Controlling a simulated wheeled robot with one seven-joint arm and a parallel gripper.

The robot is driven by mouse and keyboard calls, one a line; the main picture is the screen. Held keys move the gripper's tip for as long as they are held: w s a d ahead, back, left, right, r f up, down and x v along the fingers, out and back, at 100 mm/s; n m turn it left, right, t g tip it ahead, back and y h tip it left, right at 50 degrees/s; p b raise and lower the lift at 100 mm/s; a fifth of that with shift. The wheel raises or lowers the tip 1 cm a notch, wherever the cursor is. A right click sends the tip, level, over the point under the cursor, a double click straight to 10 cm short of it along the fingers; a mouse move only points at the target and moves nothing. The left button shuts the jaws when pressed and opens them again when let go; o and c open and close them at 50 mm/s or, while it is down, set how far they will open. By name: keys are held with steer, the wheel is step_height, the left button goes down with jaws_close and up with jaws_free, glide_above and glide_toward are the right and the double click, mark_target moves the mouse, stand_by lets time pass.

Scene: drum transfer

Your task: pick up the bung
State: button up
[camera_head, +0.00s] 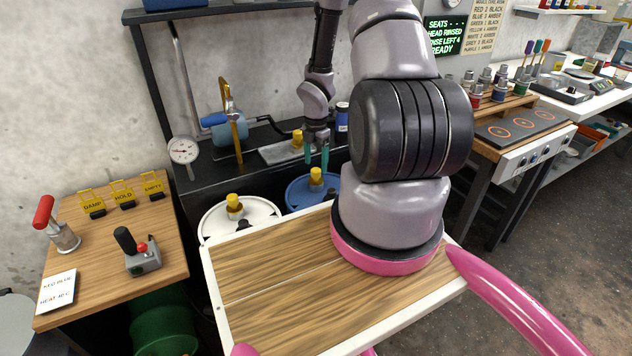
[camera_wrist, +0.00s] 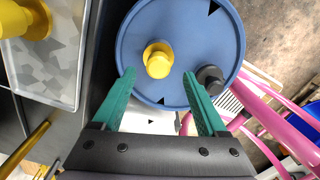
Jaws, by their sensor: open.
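A yellow bung (camera_head: 316,177) stands up from the lid of the blue drum (camera_head: 297,196). In the wrist view the yellow bung (camera_wrist: 158,60) sits on the round blue lid (camera_wrist: 185,25), just beyond my fingertips and roughly centred between them. My gripper (camera_head: 316,160) points down above the blue drum, its two teal fingers open and empty. The fingers (camera_wrist: 159,76) show apart in the wrist view, and I cannot see them touching the bung. A smaller dark cap (camera_wrist: 210,78) is on the same lid, near the right finger.
A white drum (camera_head: 265,212) with another yellow bung (camera_head: 234,204) stands to the left. A grey tray (camera_head: 273,154) behind holds a further yellow piece (camera_head: 297,139). My wooden-topped base is in front.

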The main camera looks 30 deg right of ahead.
mark_target(316, 169)
step_height(316, 169, down, 4)
steer(key=shift+w+f, duration=0.15)
jaws_close()
